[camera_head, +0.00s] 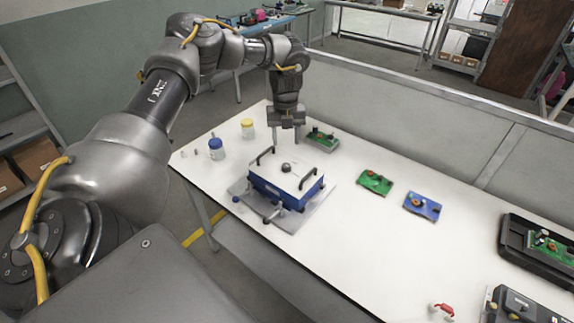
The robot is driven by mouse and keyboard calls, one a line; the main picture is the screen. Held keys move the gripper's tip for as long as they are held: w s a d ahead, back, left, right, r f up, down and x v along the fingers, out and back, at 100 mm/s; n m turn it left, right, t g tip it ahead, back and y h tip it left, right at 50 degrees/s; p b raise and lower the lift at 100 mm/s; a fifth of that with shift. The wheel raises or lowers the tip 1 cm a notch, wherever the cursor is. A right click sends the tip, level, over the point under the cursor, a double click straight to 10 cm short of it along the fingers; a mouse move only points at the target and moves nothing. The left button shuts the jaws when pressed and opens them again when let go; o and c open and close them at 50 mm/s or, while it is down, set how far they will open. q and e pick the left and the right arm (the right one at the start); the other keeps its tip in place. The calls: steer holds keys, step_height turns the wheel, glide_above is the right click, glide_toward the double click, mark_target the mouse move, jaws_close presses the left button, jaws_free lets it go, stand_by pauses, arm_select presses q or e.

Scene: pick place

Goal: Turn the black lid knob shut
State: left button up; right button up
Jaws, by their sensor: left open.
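The black lid knob (286,168) sits near the middle of the white lid (300,176) on a blue box (272,190). Black handles stand up at two corners of the lid. The box rests on a grey plate (288,224) on the white table. How far the knob is turned is too small to tell. My left gripper (286,138) points down behind the box in the picture, above the table. It is open, with nothing seen between its fingers, and appears apart from the knob. My right gripper is out of view.
A blue-lidded jar (217,149) and a yellow-lidded jar (248,129) stand left of the box. A green board (322,139) lies behind it. Green (375,182) and blue (422,206) boards lie to the right. A black tray (515,240) is at far right. The table's middle front is clear.

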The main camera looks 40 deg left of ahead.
mark_target(286, 165)
arm_select(q)
step_height(286, 165, down, 9)
steer(key=shift+s+f+p, duration=0.1)
steer(key=shift+p, duration=0.95)
steer(key=shift+f, duration=0.7)
steer(key=shift+c, duration=0.3)
steer(key=c, duration=0.9)
